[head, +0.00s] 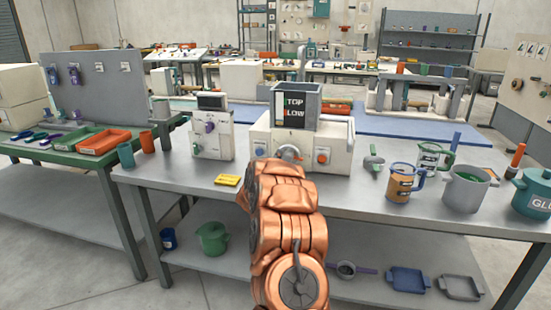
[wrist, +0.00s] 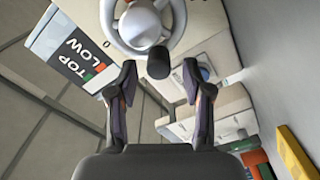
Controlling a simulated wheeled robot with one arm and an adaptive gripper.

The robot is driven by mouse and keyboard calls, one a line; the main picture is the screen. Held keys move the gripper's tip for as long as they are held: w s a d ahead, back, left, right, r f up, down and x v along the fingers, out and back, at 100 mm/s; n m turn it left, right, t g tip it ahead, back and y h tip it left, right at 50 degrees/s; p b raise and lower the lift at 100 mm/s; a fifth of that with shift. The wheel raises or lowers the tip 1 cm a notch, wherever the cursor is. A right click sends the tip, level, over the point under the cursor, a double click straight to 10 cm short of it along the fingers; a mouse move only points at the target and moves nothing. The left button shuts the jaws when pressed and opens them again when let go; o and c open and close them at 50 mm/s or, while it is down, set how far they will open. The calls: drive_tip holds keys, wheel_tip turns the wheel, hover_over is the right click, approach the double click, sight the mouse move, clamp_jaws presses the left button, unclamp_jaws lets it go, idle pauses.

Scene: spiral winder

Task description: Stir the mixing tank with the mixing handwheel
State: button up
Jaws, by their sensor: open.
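A pale grey handwheel (head: 289,153) sits on the front of the white machine (head: 333,157) on the middle bench. In the wrist view the handwheel (wrist: 142,28) is at the top, with a dark knob handle (wrist: 157,63) pointing towards me. My gripper (wrist: 159,70) is open, its two dark fingers either side of the knob's line. The knob appears between or just beyond the fingertips, with a gap on each side. In the head view my arm hides the gripper.
A smaller white device (head: 212,138) stands left of the machine. A yellow block (head: 227,180) lies on the bench (head: 180,175). To the right are an orange-filled jug (head: 399,184), a grey pot (head: 466,188) and a teal pot (head: 533,194). An orange knob (head: 322,157) is beside the handwheel.

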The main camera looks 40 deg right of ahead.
drive_tip(key=shift+w+d+r, duration=0.1)
drive_tip(key=shift+w+d, duration=0.3)
drive_tip(key=shift+d, duration=0.2)
drive_tip(key=shift+c, duration=0.2)
clamp_jaws()
